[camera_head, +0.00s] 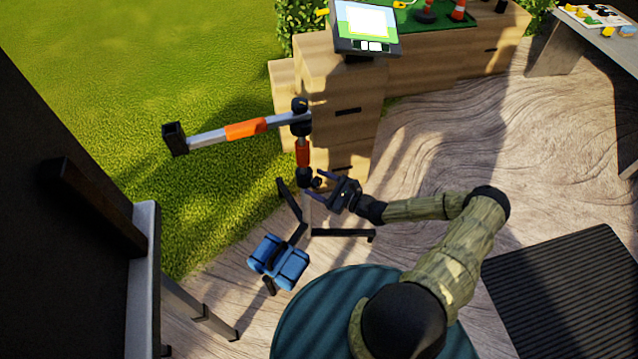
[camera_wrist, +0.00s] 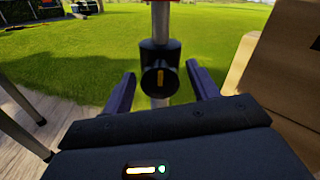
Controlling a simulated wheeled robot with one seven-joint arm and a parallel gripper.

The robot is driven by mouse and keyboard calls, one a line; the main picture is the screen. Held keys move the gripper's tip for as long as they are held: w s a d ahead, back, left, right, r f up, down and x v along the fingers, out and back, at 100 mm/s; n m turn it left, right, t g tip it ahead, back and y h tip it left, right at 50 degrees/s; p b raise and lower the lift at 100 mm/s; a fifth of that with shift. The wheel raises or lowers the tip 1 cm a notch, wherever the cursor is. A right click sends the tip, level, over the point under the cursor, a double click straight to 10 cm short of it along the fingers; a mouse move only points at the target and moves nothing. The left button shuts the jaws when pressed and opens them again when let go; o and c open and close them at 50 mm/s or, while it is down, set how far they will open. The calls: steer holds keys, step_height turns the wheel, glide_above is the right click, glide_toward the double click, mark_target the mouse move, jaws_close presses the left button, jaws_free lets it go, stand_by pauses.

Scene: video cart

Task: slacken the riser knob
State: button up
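In the head view the knob (camera_head: 317,182) shows small, low on the stand below an orange sleeve (camera_head: 303,152). My gripper (camera_wrist: 161,74) is open, with one dark finger to each side of the knob and a clear gap on both sides. In the head view my gripper (camera_head: 314,185) reaches the post from the right. No contact with the knob shows.
A boom (camera_head: 208,137) with an orange grip extends left from the stand's top. A blue sandbag (camera_head: 278,262) lies by the stand's legs (camera_head: 342,233). A wooden cabinet (camera_head: 345,100) with a screen (camera_head: 366,27) stands close behind. Open wooden floor (camera_head: 440,150) lies to the right.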

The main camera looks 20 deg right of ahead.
steer(key=p+v, duration=0.1)
steer(key=v, duration=1.6)
steer(key=shift+p, duration=0.3)
steer(key=shift+s+d+r, duration=0.1)
steer(key=shift+s+r, duration=0.05)
steer(key=s+a+r+n+g+h, duration=0.3)
steer(key=a+r+n+h, duration=0.1)
steer(key=r+n, duration=0.5)
steer(key=s+a+r+n+g+h, duration=0.2)
steer(key=a+r+n+g+h, duration=0.4)
steer(key=r, duration=0.6)
steer(key=s+a+r+n+g+h, duration=0.1)
steer(key=s+a+r+n+h, duration=0.2)
steer(key=r+n, duration=0.65)
steer(key=w+p+v, duration=0.3)
steer(key=p+v, duration=1)
steer(key=w+r+p+v, duration=0.1)
steer(key=w+p+v, duration=0.2)
steer(key=p+v, duration=1)
steer(key=shift+d+r+p, duration=0.3)
steer(key=shift+r+p, duration=0.1)
steer(key=shift+r, duration=0.05)
